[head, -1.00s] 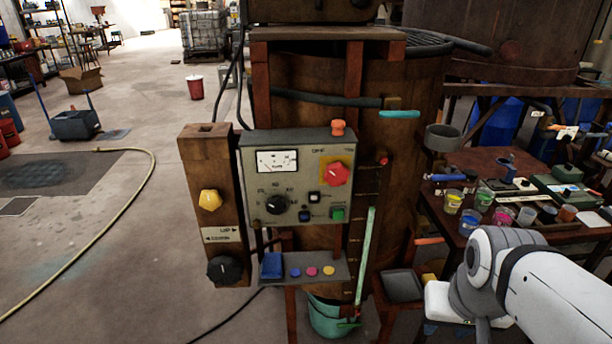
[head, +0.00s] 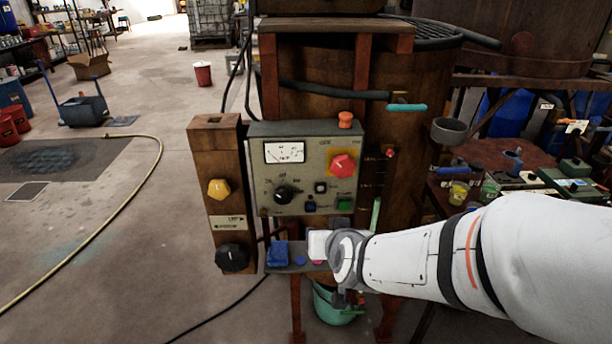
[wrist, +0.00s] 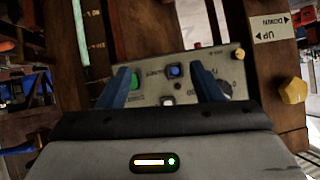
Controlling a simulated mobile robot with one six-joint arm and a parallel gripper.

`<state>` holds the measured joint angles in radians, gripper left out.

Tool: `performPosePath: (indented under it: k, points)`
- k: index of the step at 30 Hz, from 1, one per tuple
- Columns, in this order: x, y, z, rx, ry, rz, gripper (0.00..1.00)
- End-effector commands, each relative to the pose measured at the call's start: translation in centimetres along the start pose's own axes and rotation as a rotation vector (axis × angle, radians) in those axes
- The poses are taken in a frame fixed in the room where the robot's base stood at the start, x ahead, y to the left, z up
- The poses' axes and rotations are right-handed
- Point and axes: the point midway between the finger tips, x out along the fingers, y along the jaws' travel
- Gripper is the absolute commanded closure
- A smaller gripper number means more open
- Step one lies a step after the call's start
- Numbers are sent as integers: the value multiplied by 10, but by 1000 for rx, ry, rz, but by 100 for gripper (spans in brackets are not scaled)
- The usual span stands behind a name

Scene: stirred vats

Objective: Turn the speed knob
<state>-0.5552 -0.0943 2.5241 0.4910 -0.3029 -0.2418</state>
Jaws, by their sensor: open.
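The grey control panel (head: 262,172) carries a black pointer knob (head: 285,194) with a number scale, under a white dial meter (head: 284,152). I take this knob as the speed knob; its label is too small to read. In the wrist view, which is upside down, the knob (wrist: 227,88) is partly hidden behind the right-hand finger. My gripper (wrist: 167,82) is open and empty, its two blue fingers pointing at the panel. A green button (wrist: 136,80) and a blue button (wrist: 175,70) show between the fingers.
A red knob (head: 343,165) on a yellow plate and an orange button (head: 345,119) are on the panel. A wooden post (head: 215,150) at left bears a yellow knob (head: 219,188) and another black knob (head: 233,258).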

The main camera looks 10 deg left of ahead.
Motion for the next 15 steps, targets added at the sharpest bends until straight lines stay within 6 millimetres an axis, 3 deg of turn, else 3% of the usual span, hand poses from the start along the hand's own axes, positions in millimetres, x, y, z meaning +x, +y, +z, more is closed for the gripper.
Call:
performPosePath:
  k: [1,6,15]
  points:
    - [7,-18,-2,-22,56,-9,41]
    - [15,-58,-12,-74,281,23,41]
    - [-3,-93,-16,-161,546,110,41]
